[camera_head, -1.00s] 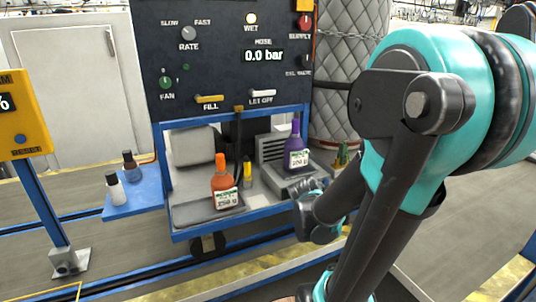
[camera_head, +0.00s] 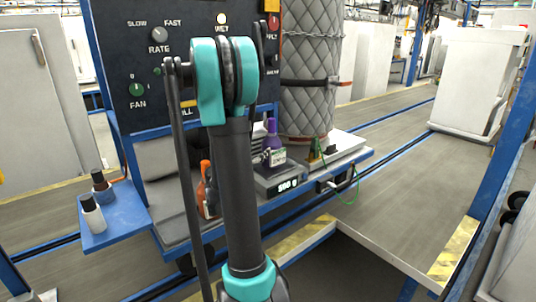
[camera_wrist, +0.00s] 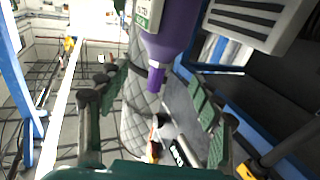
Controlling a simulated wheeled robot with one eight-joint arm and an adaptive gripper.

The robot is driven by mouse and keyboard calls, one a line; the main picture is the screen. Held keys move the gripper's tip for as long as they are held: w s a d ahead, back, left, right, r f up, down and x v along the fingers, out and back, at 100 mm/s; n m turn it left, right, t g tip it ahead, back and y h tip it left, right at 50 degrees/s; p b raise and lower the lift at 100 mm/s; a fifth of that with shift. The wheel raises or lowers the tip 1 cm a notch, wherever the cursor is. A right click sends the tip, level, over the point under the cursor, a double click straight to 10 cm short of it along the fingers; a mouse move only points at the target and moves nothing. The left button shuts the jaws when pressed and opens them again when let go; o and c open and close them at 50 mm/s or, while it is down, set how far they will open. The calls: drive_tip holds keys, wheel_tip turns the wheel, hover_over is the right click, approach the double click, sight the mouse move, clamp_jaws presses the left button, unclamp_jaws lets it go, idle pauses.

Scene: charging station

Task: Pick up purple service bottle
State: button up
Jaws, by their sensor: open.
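The purple service bottle (camera_head: 273,149) stands upright on the scale, with a white-and-green label, just right of my arm link. In the wrist view the purple bottle (camera_wrist: 172,28) appears upside down at the top, its narrow purple cap hanging down toward the space between my fingers. My gripper (camera_wrist: 160,92) is open, with a green-padded finger on each side in the picture and nothing held. I cannot tell whether a finger touches the bottle. In the head view my gripper is hidden behind my arm.
The scale (camera_head: 283,181) has a lit readout. A black control panel (camera_head: 131,60) rises behind. Two small bottles stand on the blue side shelf (camera_head: 119,223). A quilted cylinder (camera_head: 310,80) stands behind right.

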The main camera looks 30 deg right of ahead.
sight(269, 140)
drive_tip(key=x, duration=0.7)
drive_tip(key=shift+w+d, duration=0.1)
drive_tip(key=shift+d, duration=0.3)
drive_tip(key=shift+w+x, duration=0.25)
drive_tip(key=shift+x, duration=2.4)
drive_tip(key=shift+a+r, duration=0.1)
drive_tip(key=shift+a, duration=0.05)
clamp_jaws()
